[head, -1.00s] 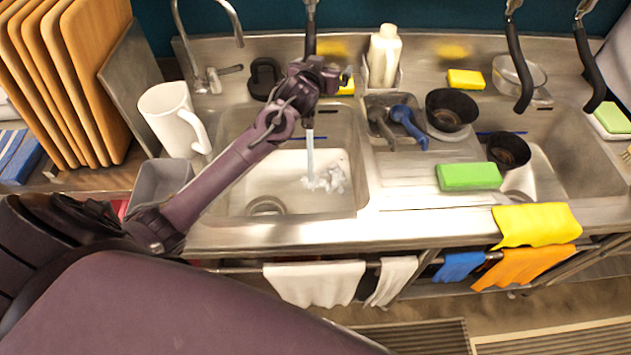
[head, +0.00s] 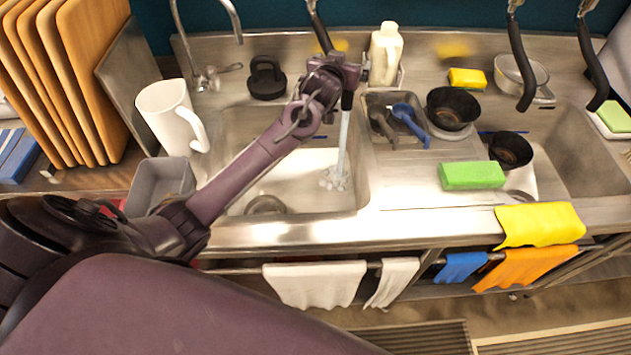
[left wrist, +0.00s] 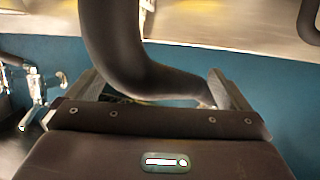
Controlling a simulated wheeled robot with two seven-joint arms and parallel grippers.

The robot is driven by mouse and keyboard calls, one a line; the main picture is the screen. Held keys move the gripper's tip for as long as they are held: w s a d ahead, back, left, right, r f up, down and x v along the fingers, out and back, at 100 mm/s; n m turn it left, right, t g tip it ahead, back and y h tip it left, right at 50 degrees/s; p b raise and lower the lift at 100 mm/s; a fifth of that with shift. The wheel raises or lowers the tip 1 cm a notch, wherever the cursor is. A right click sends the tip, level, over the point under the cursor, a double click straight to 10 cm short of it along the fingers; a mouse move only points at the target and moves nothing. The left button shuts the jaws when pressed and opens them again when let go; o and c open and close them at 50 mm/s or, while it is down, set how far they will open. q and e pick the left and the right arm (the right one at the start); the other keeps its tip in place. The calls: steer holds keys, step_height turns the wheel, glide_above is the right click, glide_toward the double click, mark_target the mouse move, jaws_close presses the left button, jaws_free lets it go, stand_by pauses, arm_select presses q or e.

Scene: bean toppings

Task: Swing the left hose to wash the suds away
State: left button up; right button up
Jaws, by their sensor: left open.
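The left hose (head: 320,31) is black and hangs down over the left sink basin (head: 268,213). Its nozzle (head: 347,99) pours a stream of water (head: 343,140) into the right side of the basin. White suds (head: 334,181) lie in a small clump where the stream lands. My left gripper (head: 340,72) is at the hose just above the nozzle. In the left wrist view the dark hose (left wrist: 140,50) passes between the fingers of my open left gripper (left wrist: 158,92), close to the right finger. My right gripper is not in view.
A white mug (head: 165,112) and a grey bin (head: 160,185) stand left of the basin. A tray of brushes (head: 383,100), black bowls (head: 450,108) and a green sponge (head: 472,175) are to the right. Two more black hoses (head: 520,60) hang at the right.

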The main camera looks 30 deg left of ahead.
arm_select(q)
steer(key=shift+s+r, duration=0.2)
steer(key=p+v, duration=0.6)
steer(key=v, duration=0.2)
steer(key=shift+s, duration=0.35)
stand_by(0.5)
